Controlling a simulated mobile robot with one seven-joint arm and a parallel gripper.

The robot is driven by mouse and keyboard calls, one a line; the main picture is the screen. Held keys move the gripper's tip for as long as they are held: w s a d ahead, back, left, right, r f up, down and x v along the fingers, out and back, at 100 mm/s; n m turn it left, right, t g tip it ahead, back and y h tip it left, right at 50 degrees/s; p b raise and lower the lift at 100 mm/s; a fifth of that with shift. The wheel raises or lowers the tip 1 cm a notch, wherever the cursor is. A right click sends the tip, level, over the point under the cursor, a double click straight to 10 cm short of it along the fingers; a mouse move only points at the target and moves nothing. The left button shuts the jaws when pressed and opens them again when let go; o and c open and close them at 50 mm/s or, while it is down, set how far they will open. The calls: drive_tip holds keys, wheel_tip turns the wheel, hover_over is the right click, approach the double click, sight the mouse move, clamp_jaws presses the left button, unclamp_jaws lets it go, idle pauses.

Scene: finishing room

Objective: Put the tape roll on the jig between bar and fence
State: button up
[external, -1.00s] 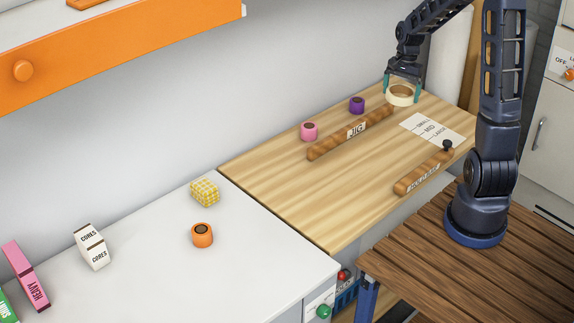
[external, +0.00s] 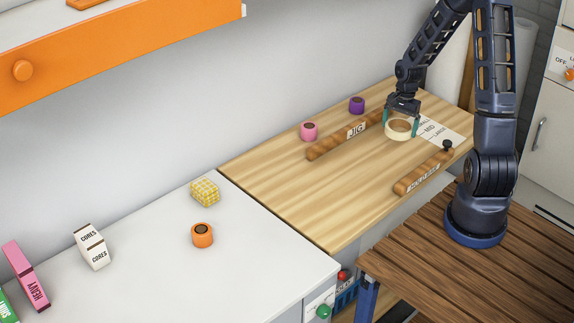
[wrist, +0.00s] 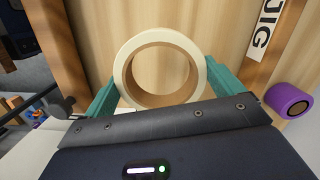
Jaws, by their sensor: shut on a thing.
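My gripper (external: 401,124) is shut on a cream tape roll (external: 398,132), with a teal finger on either side of its outer wall. In the wrist view the tape roll (wrist: 122,69) shows its open hole, with light wood behind it. The wooden bar labelled JIG (external: 334,142) lies on the light wood board (external: 300,190), left of the roll. A second wooden bar (external: 413,182), with a black knob and a label too small to read, lies nearer the front edge. The roll is between the two bars in the picture; I cannot tell whether it touches the board.
A pink roll (external: 309,132) and a purple roll (external: 357,105) stand behind the JIG bar. A white card (external: 446,134) with printed size words lies right of the gripper. The white counter (external: 150,260) holds an orange roll (external: 202,236) and several boxes. The board's middle is clear.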

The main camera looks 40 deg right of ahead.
sight(401, 146)
drive_tip(key=shift+f, duration=3)
drive_tip(key=shift+f, duration=0.15)
drive_tip(key=o, duration=0.7)
